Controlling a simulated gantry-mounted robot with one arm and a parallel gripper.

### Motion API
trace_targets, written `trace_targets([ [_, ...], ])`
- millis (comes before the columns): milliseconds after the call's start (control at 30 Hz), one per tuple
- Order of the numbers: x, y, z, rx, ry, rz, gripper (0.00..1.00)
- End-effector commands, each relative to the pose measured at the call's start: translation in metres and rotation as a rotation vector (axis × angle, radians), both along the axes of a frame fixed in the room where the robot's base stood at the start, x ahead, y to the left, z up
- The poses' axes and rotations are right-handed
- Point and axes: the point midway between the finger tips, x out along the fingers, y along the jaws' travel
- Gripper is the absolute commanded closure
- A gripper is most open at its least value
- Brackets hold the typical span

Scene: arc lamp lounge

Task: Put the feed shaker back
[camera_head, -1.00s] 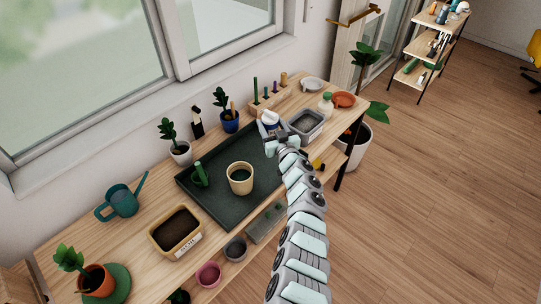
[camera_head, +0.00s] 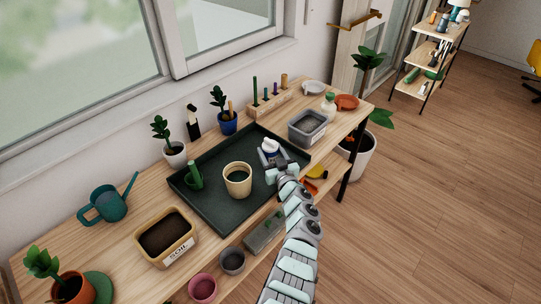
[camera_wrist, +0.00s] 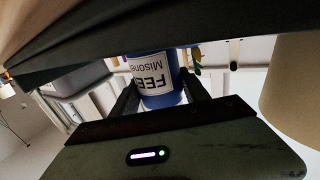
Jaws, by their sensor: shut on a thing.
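The feed shaker (camera_head: 270,147) is a small blue and white container. It shows in the wrist view (camera_wrist: 158,82) with a white label reading "FEE". My gripper (camera_head: 274,160) is shut on it, with a dark finger on each side of it in the wrist view. In the head view it is at the right part of the dark green tray (camera_head: 222,218). I cannot tell whether its base touches the tray. A cream pot (camera_head: 237,188) stands on the tray to its left, and it also shows close by in the wrist view (camera_wrist: 294,85).
A grey bin (camera_head: 307,132) stands beyond the tray's right side. A wooden peg stand (camera_head: 267,103) and a blue potted plant (camera_head: 228,123) are at the back. A soil box (camera_head: 167,257) stands front left.

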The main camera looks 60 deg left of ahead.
Motion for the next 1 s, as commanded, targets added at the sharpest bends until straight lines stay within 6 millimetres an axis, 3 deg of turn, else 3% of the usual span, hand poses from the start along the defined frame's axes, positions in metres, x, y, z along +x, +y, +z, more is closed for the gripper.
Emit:
trace_targets([
  [233, 0.0, 0.0, -0.001, 0.0, 0.0, 0.0, 0.99],
  [267, 0.0, 0.0, -0.002, 0.0, -0.001, 0.0, 0.46],
  [500, 0.0, 0.0, -0.001, 0.0, -0.001, 0.0, 0.26],
  [867, 0.0, -0.001, 0.004, 0.0, -0.001, -0.001, 0.25],
  [1000, -0.001, -0.016, 0.007, -0.001, 0.002, -0.003, 0.25],
])
